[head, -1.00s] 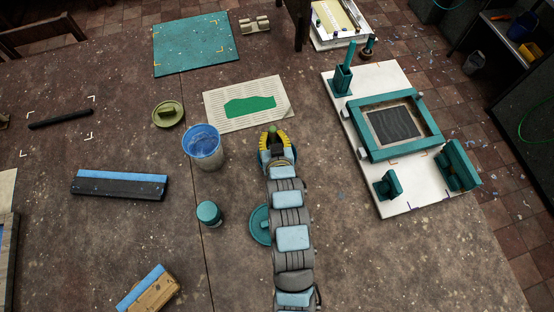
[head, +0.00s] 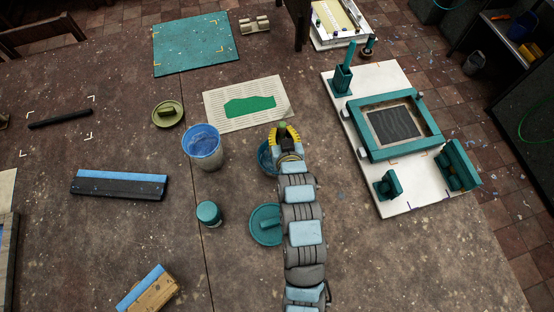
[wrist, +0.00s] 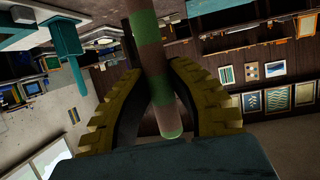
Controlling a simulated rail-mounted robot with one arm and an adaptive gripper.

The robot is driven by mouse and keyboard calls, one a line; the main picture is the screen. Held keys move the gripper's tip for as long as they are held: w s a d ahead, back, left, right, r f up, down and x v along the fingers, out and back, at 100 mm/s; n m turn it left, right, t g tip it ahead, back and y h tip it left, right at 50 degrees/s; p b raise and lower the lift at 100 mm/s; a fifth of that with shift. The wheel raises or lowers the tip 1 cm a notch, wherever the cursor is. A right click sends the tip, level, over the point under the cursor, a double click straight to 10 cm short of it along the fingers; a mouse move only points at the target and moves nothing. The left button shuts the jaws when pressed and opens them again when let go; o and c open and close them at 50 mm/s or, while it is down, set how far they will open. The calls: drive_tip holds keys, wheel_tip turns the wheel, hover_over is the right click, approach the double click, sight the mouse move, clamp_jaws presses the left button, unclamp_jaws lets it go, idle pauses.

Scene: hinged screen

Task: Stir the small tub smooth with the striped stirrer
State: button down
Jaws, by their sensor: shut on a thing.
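My gripper (head: 284,134) has yellow ribbed fingers and is shut on the striped stirrer. The stirrer's green top (head: 282,126) pokes up between the fingers in the head view. In the wrist view the stirrer (wrist: 150,50) is a green and brown banded rod between the two fingers (wrist: 158,95). The small tub (head: 264,158), with a blue-teal rim, stands under my gripper. My wrist hides its right part and most of its inside. I cannot see the stirrer's lower end or how smooth the contents are.
A round teal lid (head: 265,226) lies beside my arm. A larger bucket (head: 203,147) with blue contents stands left of the tub, with a teal jar (head: 209,214) below it. A white board (head: 399,193) with a teal frame stands at right.

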drive_tip(key=shift+r+p, duration=1.75)
drive_tip(key=shift+r, duration=3.2)
